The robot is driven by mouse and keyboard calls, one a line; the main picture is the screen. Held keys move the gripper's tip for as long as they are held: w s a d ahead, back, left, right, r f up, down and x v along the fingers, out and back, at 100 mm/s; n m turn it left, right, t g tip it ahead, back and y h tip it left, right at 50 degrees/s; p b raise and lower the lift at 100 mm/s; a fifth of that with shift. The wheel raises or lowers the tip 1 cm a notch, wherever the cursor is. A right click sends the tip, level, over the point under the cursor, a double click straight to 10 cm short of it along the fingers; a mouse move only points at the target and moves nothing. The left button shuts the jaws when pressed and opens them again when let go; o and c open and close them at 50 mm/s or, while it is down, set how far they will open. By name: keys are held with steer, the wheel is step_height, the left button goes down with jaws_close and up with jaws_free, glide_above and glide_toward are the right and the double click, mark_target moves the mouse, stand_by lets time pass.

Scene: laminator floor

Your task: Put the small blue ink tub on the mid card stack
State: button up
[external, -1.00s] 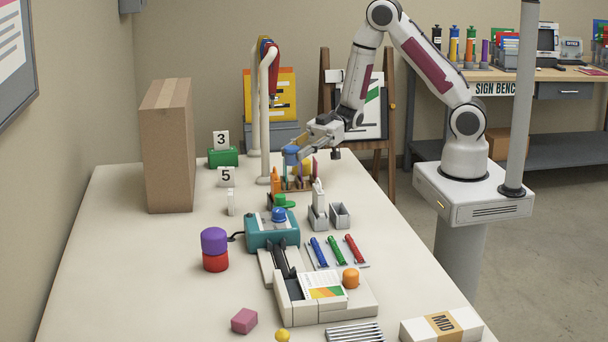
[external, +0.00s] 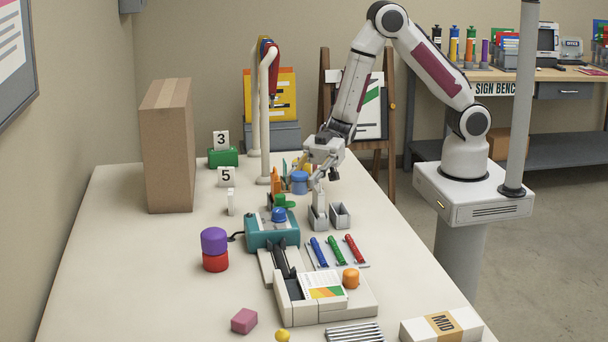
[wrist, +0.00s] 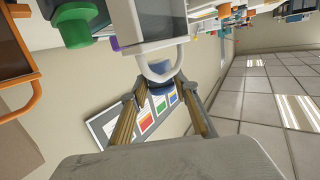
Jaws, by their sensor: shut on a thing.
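My gripper (external: 308,181) is shut on a blue tub (external: 299,182) and holds it above the far middle of the table. The tub also shows as blue between the fingertips (wrist: 158,88) in the wrist view (wrist: 160,68), partly hidden by a pale curved part. A white card stack with a tan band marked MID (external: 415,331) lies at the near right table corner, well away from my gripper. Its visible top is clear.
A teal machine (external: 272,235) with a blue knob, colored pens (external: 337,250) and a white card tray (external: 345,305) with an orange tub lie between there and the stack.

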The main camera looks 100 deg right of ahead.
steer(key=s+a+r+n+g+y, duration=0.1)
steer(key=s+a, duration=0.2)
steer(key=a, duration=0.9)
steer(key=s+a+n+g+y, duration=0.15)
steer(key=s+a, duration=0.25)
steer(key=a, duration=0.9)
steer(key=s+a+r+n+g, duration=0.1)
steer(key=s+a+g, duration=0.2)
steer(key=s+a, duration=1.3)
steer(key=shift+s+a, duration=0.35)
steer(key=shift+a, duration=0.9)
steer(key=shift+n, duration=0.25)
step_height(320, 180, down, 6)
steer(key=shift+f, duration=0.1)
steer(key=shift+f, duration=1.85)
steer(key=shift+f, duration=0.1)
